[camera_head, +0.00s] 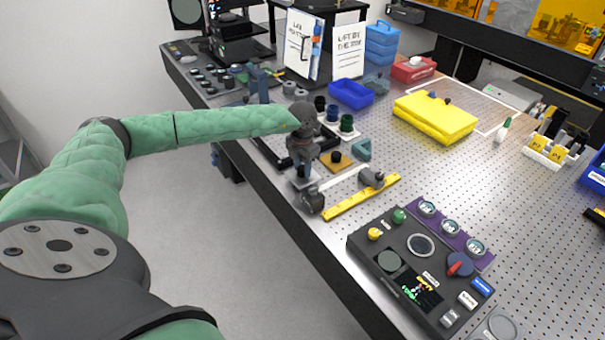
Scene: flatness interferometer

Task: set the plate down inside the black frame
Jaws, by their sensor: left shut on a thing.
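My left gripper (302,168) reaches in from the left over the table's near-left edge, pointing down. It is shut on a small, pale plate (304,180), mostly hidden by the fingers. A black frame (268,150) lies flat on the table just left of and behind the gripper; the hand and forearm cover part of it. The plate shows at the frame's near-right side; I cannot tell whether it touches anything below. My right gripper is not in view.
A yellow bar (362,197) and a grey knobbed part (372,178) lie right of the gripper. An orange square with a black knob (336,159) and dark cups (346,124) stand behind. A control box (415,265) is in front. The perforated table (440,170) is clear at centre right.

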